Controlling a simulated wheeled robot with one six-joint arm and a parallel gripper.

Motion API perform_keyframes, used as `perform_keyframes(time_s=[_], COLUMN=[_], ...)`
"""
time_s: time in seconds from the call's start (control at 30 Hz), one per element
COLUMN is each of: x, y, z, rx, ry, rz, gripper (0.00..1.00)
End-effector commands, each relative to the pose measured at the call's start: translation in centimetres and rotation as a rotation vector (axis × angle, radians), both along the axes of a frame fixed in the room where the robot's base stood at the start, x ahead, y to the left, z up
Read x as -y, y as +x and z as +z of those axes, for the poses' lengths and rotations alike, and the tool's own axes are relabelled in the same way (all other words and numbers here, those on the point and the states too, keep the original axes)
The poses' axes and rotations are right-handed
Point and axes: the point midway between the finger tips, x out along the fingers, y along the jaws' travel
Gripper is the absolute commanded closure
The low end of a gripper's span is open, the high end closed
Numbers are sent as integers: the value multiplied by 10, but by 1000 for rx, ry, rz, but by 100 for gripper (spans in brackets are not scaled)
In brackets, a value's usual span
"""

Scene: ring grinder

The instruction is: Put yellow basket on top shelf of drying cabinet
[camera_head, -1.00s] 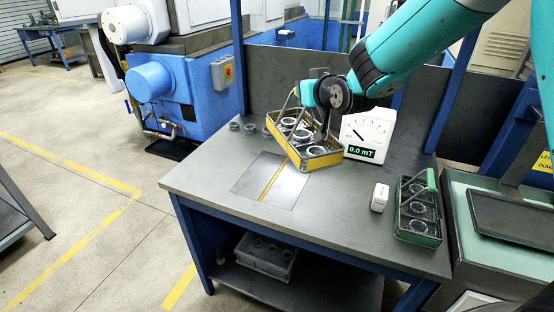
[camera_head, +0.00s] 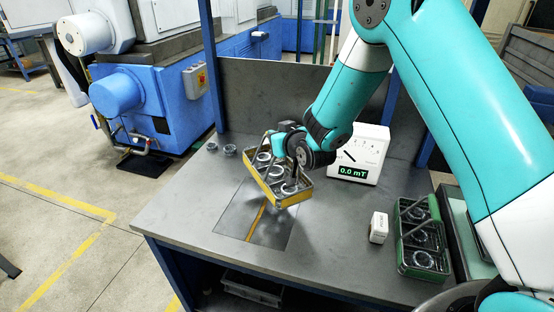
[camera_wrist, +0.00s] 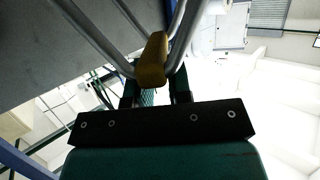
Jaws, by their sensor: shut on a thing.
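The yellow basket (camera_head: 270,186) holds several metal rings and hangs tilted above the table in the head view. My gripper (camera_head: 293,140) is over the basket and shut on its handle. In the wrist view, my gripper (camera_wrist: 155,92) is closed around the yellow grip of the basket handle (camera_wrist: 153,62), with metal bars running up from it. The fingertips are partly hidden by the handle. I cannot identify a drying cabinet in these views.
The grey table (camera_head: 180,225) has bare room at the left and front. A white meter (camera_head: 361,153) reading 0.0 mT stands at the back right. A small white box (camera_head: 379,227) and a green basket (camera_head: 422,240) with rings are at the right. Loose rings (camera_head: 229,150) lie at the back left.

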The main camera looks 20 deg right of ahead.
Motion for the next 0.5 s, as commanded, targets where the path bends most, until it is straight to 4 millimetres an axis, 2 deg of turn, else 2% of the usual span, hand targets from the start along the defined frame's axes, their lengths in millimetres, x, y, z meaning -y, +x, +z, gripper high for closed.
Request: perform_keyframes(time_s=[0.1, 0.2, 0.5], x=[0, 0, 0], y=[0, 1, 1], z=[-24, -39, -67], rx=[-1, 3, 2], ry=[1, 2, 1], rz=[0, -1, 0], gripper=[100, 100, 100])
